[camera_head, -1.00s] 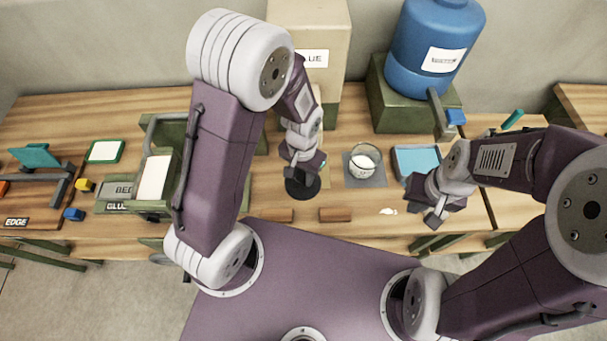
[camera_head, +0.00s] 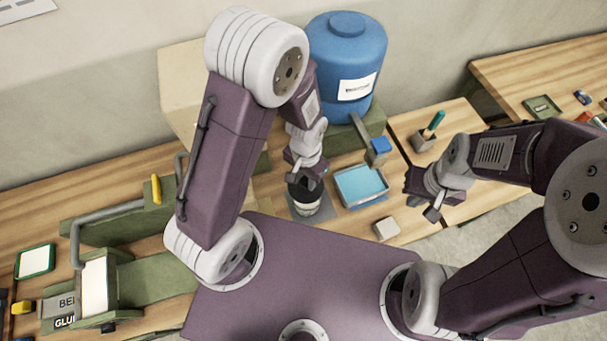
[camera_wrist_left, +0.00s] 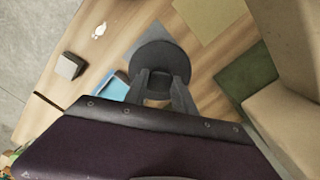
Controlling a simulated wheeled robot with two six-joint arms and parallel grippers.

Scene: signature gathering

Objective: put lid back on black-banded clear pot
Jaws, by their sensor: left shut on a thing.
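The clear pot with a black band (camera_head: 305,208) stands on a grey mat (camera_head: 325,209) in the head view. My left gripper (camera_head: 304,180) is shut on the black round lid (camera_head: 306,188), which is directly over the pot's mouth. Whether the lid touches the rim cannot be told. In the left wrist view the lid (camera_wrist_left: 160,58) is a dark disc, its handle between the fingertips (camera_wrist_left: 160,88). It hides the pot below. My right gripper (camera_head: 424,197) is open and empty, right of the blue tray.
The blue tray (camera_head: 362,184) lies right of the pot. A small pale block (camera_head: 387,228) sits near the table's front edge. A blue water jug (camera_head: 345,70) stands behind on a green base. A green press (camera_head: 120,245) is at left, and a pen cup (camera_head: 424,139) at right.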

